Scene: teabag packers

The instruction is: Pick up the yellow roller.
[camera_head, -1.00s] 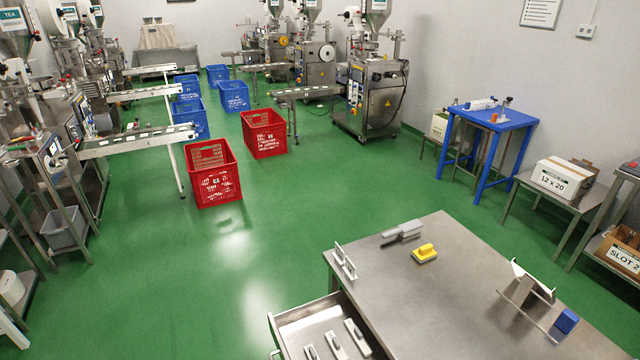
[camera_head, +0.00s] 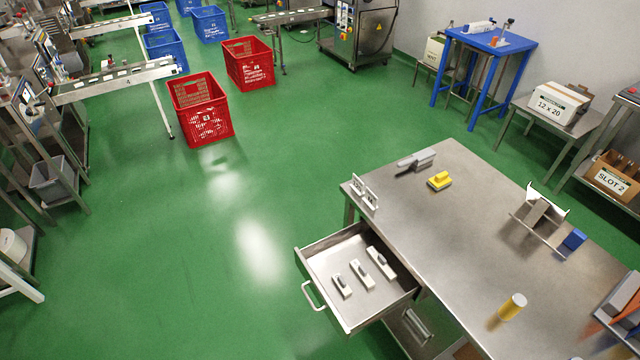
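A yellow roller (camera_head: 512,306), a short cylinder with a pale end, is on the front part of the steel table (camera_head: 470,240) at the lower right. It looks tilted, with a blurred brownish patch beside its lower end. Neither of my grippers shows in the head view, so nothing is seen near the roller from my arms.
An open drawer (camera_head: 325,262) with several white-based tools juts from the table's left side. A yellow block (camera_head: 439,181), a grey brush-like tool (camera_head: 417,160), a metal stand (camera_head: 540,212) and a blue block (camera_head: 574,239) stand on the table. Green floor (camera_head: 320,150) is free beyond.

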